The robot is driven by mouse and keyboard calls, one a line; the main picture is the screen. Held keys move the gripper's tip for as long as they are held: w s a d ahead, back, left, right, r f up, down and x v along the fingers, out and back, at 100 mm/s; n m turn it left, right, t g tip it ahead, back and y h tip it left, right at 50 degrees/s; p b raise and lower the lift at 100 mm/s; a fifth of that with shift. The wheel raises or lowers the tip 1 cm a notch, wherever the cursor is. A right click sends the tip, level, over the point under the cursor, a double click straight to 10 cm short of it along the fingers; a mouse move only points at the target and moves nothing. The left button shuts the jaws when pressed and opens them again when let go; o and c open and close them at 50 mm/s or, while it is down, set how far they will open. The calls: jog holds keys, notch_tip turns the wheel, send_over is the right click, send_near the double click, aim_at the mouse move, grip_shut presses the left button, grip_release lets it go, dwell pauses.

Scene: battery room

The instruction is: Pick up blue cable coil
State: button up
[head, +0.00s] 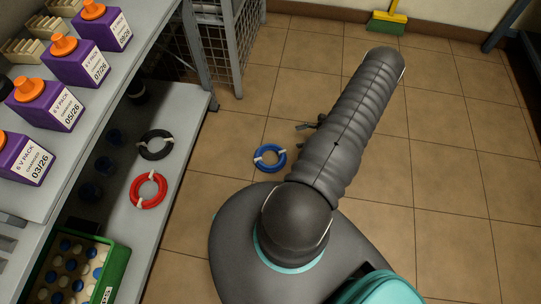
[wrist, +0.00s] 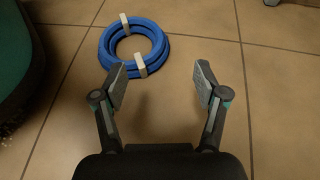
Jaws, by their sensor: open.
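The blue cable coil (head: 270,158) lies flat on the tiled floor, left of my arm in the head view. White ties hold it in a ring. In the wrist view the blue cable coil (wrist: 158,47) is beyond the fingertips, at upper left of centre. My gripper (wrist: 160,80) is open and empty, its fingers spread apart. The left finger's tip appears close to the coil's near edge; I cannot tell whether it touches. In the head view only a small part of my gripper (head: 312,125) shows beside my arm; the rest is hidden.
A shelf unit at left holds purple battery packs (head: 50,103), a black coil (head: 155,145), a red coil (head: 148,190) and a green crate (head: 119,262). A wire cage (head: 226,40) and a green-headed broom (head: 386,22) stand at the back. Floor at right is clear.

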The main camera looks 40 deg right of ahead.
aim_at(271, 145)
jog(key=shift+s+f, duration=0.3)
jog(key=shift+f, duration=0.25)
jog(key=shift+a+f+m+t, duration=0.2)
jog(key=shift+f+m+t, duration=0.1)
jog(key=shift+t, duration=0.1)
jog(key=x, duration=1.3)
jog(key=shift+w+a+f+p, duration=0.1)
jog(key=shift+a+f+p, duration=0.1)
jog(key=shift+p, duration=0.1)
jog(key=shift+d, duration=0.1)
grip_shut()
